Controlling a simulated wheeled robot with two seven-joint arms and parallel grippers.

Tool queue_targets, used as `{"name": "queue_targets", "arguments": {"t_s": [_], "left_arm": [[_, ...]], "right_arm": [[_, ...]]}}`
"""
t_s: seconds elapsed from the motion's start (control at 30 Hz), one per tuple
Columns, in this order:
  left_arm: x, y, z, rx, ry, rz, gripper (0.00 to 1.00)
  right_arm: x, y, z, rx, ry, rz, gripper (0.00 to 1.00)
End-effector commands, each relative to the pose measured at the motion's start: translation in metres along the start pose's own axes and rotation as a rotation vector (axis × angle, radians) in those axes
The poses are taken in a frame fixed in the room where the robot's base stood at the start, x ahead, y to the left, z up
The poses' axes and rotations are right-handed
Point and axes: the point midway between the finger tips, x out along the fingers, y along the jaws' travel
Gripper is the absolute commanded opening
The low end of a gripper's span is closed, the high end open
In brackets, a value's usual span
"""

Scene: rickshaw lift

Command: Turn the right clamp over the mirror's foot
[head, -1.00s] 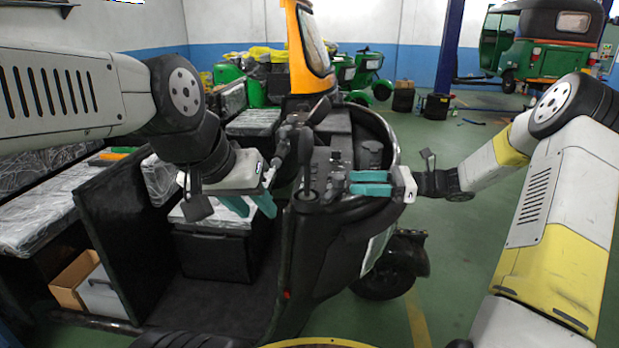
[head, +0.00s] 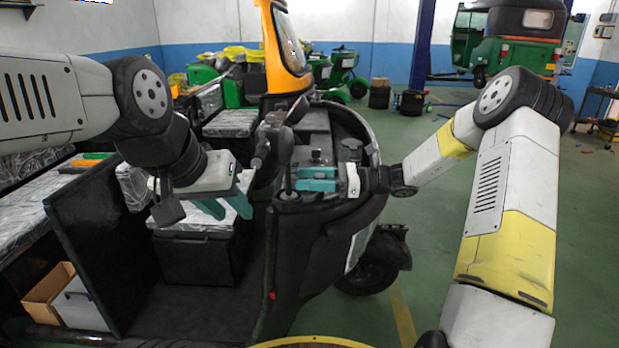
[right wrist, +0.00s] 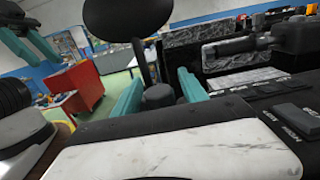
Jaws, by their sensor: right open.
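The black mirror (head: 285,145) stands on a thin stem above its round foot (head: 288,195) on the dashboard. My right gripper (head: 298,179) is open, coming in from the right with teal fingers level beside the foot. In the right wrist view the mirror (right wrist: 127,18) hangs overhead, and its foot (right wrist: 159,95) appears between my open fingers (right wrist: 160,100); contact cannot be told. No separate clamp can be made out. My left gripper (head: 224,209) is open and empty, left of the dashboard, above the cab; its teal fingers also show in the right wrist view (right wrist: 30,45).
The rickshaw's handlebar (head: 260,148) stands between my two grippers. The black front panel (head: 315,240) and front wheel (head: 366,274) are below. Green floor (head: 430,230) is free at right.

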Motion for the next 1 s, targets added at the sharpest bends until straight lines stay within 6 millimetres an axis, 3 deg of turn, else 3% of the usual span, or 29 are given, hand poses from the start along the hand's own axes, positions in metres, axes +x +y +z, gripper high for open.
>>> {"name": "queue_targets", "arguments": {"t_s": [0.03,0.2,0.3,0.67,1.0], "left_arm": [[0.0,0.0,0.0,0.0,0.0,0.0,0.35],[0.0,0.0,0.0,0.0,0.0,0.0,0.35],[0.0,0.0,0.0,0.0,0.0,0.0,0.35],[0.0,0.0,0.0,0.0,0.0,0.0,0.35],[0.0,0.0,0.0,0.0,0.0,0.0,0.35]], "right_arm": [[-0.0001,0.0001,-0.0001,0.0,0.0,0.0,0.49],[-0.0003,0.0001,-0.0001,0.0,0.0,0.0,0.15],[-0.0004,0.0,-0.0001,0.0,0.0,0.0,0.0],[-0.0011,-0.0009,-0.0003,0.002,0.001,-0.05,0.0],[-0.0023,-0.0066,-0.0009,0.005,0.003,-0.285,0.0]]}}
